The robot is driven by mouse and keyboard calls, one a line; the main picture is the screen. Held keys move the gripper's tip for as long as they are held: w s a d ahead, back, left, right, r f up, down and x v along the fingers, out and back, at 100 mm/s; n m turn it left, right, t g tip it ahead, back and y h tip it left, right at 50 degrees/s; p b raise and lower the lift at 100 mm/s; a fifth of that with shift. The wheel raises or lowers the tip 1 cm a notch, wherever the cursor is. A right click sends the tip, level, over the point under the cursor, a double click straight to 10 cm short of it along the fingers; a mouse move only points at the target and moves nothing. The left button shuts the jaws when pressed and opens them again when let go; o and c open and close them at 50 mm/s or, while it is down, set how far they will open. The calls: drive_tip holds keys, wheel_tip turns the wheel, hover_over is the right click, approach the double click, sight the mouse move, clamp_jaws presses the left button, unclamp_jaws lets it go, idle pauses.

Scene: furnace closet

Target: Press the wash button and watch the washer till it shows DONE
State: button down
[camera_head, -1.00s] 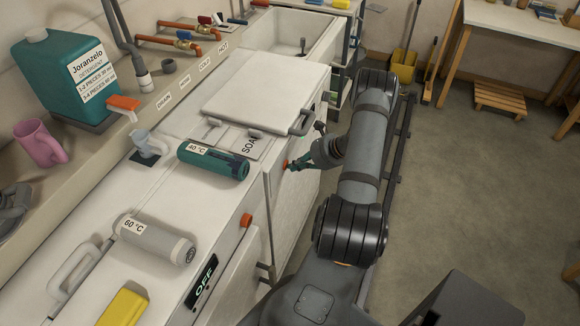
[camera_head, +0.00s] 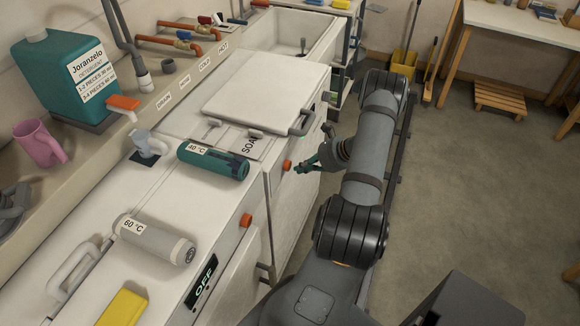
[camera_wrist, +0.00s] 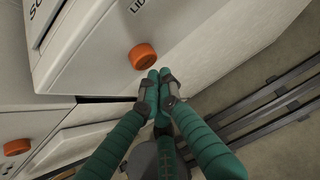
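A white top-lid machine (camera_head: 268,85) has an orange button (camera_head: 287,165) on its front. The black letters "SOA" (camera_head: 250,144) show on its top, partly hidden by the teal 40 °C bottle (camera_head: 213,161). My gripper (camera_head: 303,167) is just right of that button, with a small gap between them. In the wrist view its teal fingers (camera_wrist: 158,75) are shut together and empty, and the orange button (camera_wrist: 142,56) is just beyond the tips. A nearer white unit has another orange button (camera_head: 246,220) and a display reading OFF (camera_head: 201,283). I cannot see DONE anywhere.
A grey 60 °C bottle (camera_head: 155,241) and a yellow block (camera_head: 123,309) lie on the nearer top. A teal detergent jug (camera_head: 65,80) and pink cup (camera_head: 40,144) stand on the shelf. Open floor (camera_head: 455,190) lies to the right.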

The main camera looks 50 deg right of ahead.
drive_tip(key=s, duration=0.1)
drive_tip(key=s+d, duration=0.1)
drive_tip(key=s, duration=0.2)
drive_tip(key=shift+s+d, duration=0.3)
drive_tip(key=shift+s, duration=0.05)
idle(0.8)
drive_tip(key=shift+w+a+r+p, duration=0.1)
drive_tip(key=shift+w+a+p, duration=0.1)
drive_tip(key=shift+w+p, duration=0.3)
drive_tip(key=shift+w+a+r+p, duration=0.15)
drive_tip(key=shift+w+p, duration=0.1)
drive_tip(key=shift+w, duration=0.4)
drive_tip(key=shift+f+p, duration=0.1)
drive_tip(key=shift+p, duration=0.2)
drive_tip(key=s+d+b, duration=0.1)
drive_tip(key=s+d, duration=0.1)
drive_tip(key=s, duration=0.4)
drive_tip(key=shift+f, duration=0.15)
drive_tip(key=shift+w, duration=0.2)
